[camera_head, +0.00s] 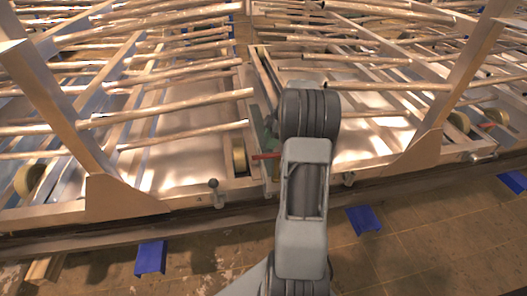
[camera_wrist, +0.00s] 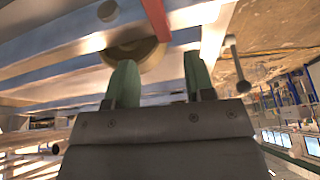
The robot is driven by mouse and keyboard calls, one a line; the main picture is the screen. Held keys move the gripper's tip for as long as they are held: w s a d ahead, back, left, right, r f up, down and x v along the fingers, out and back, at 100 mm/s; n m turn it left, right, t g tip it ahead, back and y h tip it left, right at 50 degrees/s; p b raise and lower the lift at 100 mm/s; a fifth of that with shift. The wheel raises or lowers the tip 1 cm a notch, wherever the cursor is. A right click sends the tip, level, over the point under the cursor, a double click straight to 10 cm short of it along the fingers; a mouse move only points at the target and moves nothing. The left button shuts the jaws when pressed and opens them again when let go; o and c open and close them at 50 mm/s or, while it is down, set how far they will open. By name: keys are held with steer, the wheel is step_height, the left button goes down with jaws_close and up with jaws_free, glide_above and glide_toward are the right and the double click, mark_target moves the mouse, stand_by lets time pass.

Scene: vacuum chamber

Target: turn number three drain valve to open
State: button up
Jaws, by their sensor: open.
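I see no label for number three, so I cannot tell which part is the drain valve. A red bar (camera_head: 266,156) lies close beside my arm, and it also shows at the top of the wrist view (camera_wrist: 155,18). A small lever with a dark ball knob (camera_head: 213,185) stands on the front rail; one such lever shows to the right of my fingers in the wrist view (camera_wrist: 238,65). My gripper (camera_wrist: 158,68) is open and empty, its two green fingers apart below the red bar. In the head view my arm hides most of it.
A brass wheel (camera_wrist: 135,54) sits behind my fingers. A second ball-knob lever (camera_head: 348,179) is on the rail right of my arm. Slanted metal posts (camera_head: 430,110) and many long tubes (camera_head: 185,102) fill the frame.

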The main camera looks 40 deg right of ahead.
mark_target(262, 156)
steer(key=shift+a+f+n, duration=0.2)
steer(key=shift+f+n, duration=0.2)
steer(key=shift+n, duration=0.1)
steer(key=shift+b+x, duration=0.4)
steer(key=shift+x, duration=2.95)
jaws_close()
steer(key=shift+d, duration=0.2)
